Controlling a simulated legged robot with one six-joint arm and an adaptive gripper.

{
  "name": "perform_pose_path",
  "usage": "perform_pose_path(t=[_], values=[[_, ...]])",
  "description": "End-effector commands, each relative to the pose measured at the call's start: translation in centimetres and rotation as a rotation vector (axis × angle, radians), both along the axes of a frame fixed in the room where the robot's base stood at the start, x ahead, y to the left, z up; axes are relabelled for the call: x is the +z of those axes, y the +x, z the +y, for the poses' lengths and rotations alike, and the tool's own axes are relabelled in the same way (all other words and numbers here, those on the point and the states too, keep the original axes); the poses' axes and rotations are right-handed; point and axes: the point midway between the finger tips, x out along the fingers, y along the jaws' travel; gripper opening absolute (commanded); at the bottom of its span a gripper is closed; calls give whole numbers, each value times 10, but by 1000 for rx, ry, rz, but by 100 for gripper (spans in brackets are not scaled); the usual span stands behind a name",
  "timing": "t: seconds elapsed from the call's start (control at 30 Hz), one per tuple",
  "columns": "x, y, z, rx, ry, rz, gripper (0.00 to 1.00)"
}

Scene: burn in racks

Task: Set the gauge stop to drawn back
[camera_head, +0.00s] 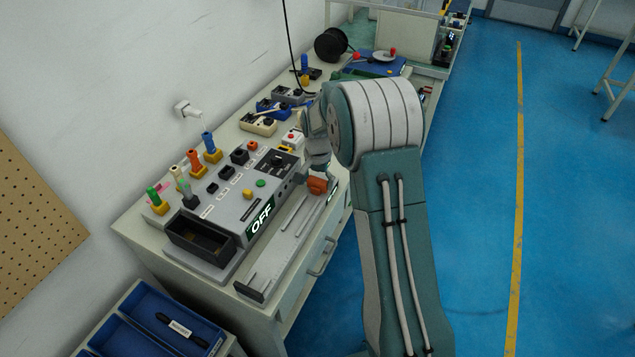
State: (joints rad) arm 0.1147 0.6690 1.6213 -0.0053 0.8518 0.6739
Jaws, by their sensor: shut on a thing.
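The gauge (282,247) is a long pale slide with rails along the front of the bench top, with a dark end plate at its near end. An orange block (317,186), which looks like the gauge stop, sits toward the far end of the slide. My gripper (316,177) reaches down from my arm and is shut on this orange block. The fingers are small in view and partly hidden by my wrist, so the exact grip is unclear.
A grey control box (240,195) with an "OFF" display, buttons and a black bin (200,240) stands left of the slide. Coloured plugs (195,160) line the wall side. A blue tray (160,325) sits lower left. Blue floor (470,200) is clear at right.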

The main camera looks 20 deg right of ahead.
Motion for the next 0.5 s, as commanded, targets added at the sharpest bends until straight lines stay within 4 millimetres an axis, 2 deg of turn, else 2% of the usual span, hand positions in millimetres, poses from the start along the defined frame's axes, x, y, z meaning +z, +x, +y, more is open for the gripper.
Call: perform_pose_path(t=[0.13, 0.17, 0.5], values=[[0, 1, 0, 0, 4, -1, 24], [0, 1, -1, 0, 4, -1, 99], [0, 1, -2, 0, 4, -3, 100]])
